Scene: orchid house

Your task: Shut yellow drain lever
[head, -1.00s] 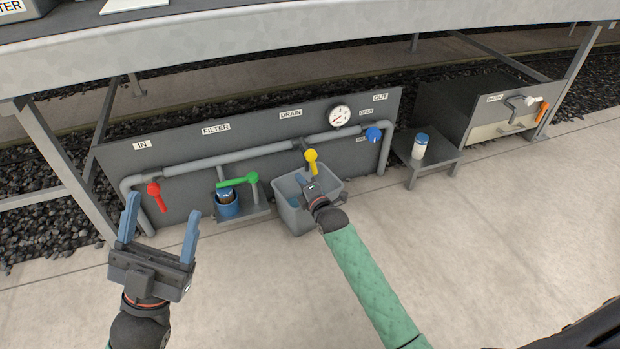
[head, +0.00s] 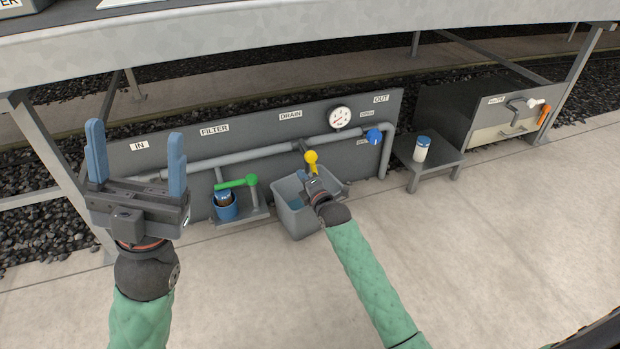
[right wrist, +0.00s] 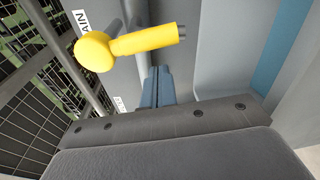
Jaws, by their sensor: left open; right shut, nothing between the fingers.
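The yellow drain lever (head: 312,160) hangs from the pipe below the DRAIN label, its round yellow hub at the top and its handle pointing down. In the right wrist view the yellow lever (right wrist: 130,42) lies just beyond my closed blue fingers (right wrist: 158,88), with a small gap showing between them. My right gripper (head: 309,182) is shut and empty, at the lever's lower end above the grey bin; its fingertips are partly hidden in the head view. My left gripper (head: 135,160) is open and empty, raised at the left in front of the panel.
A grey bin (head: 297,220) stands under the drain. A green lever (head: 237,183) sits above a blue filter cup (head: 226,208). A blue knob (head: 374,136) and a gauge (head: 340,117) are to the right. A small table (head: 430,160) holds a white jar (head: 421,150). The front floor is clear.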

